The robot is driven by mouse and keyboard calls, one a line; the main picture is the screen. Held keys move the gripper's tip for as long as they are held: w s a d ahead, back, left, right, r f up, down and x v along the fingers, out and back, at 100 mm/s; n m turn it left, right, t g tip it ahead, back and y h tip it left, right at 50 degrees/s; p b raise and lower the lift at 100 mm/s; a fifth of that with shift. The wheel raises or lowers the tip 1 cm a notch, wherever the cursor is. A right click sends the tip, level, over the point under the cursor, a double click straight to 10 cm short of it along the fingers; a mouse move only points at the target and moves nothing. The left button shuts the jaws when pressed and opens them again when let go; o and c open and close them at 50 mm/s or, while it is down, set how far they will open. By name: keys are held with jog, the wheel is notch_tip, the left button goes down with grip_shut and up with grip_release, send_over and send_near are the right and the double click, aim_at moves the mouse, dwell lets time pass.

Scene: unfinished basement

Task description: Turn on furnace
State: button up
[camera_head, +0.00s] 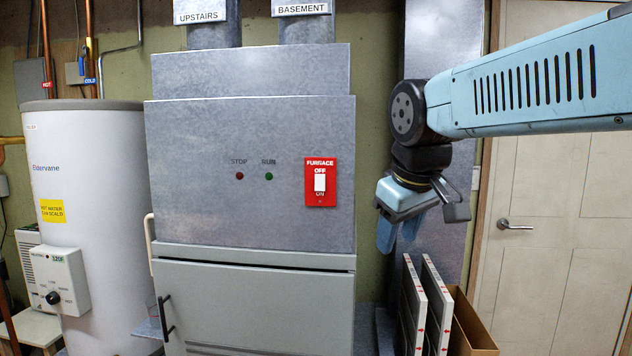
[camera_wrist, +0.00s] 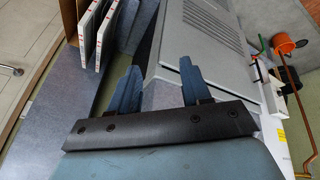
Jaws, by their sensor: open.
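The grey metal furnace (camera_head: 215,140) stands in the middle of the head view. A red switch plate (camera_head: 312,199) marked FURNACE, OFF above and ON below, is on its front at the right. Its white toggle (camera_head: 320,182) sits between the two words; I cannot tell which way it is tipped. A dark red STOP light (camera_head: 239,175) and a green RUN light (camera_head: 269,176) are left of the plate. My gripper (camera_head: 397,235) is open and empty, pointing down, right of the furnace and lower than the switch. In the wrist view its two blue fingers (camera_wrist: 158,85) are apart, with the furnace (camera_wrist: 205,40) beyond.
A white water heater (camera_head: 95,220) stands left of the furnace. Two white-framed filters (camera_head: 436,300) and a cardboard box (camera_head: 470,325) stand below my gripper. A grey duct (camera_head: 440,55) rises behind my arm. A closed door (camera_head: 545,220) is at the right.

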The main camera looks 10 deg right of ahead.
jog(key=w+a+r+n, duration=0.2)
jog(key=r, duration=0.1)
jog(key=w+a+r+n, duration=0.2)
jog(key=w+r, duration=0.1)
jog(key=w+a+r+n, duration=0.1)
jog(key=w+a+r, duration=0.1)
jog(key=w+r, duration=0.1)
jog(key=shift+w+r+n+g, duration=0.1)
jog(key=shift+n+g, duration=0.3)
jog(key=c, duration=0.7)
jog(key=w+a+r+n, duration=0.2)
jog(key=w+a, duration=0.1)
jog(key=w+a+r+n, duration=0.2)
jog(key=a+r, duration=0.1)
jog(key=shift+w+r+n+g+h, duration=0.3)
jog(key=shift+w+r+h, duration=0.05)
jog(key=shift+w+h, duration=0.05)
grip_shut()
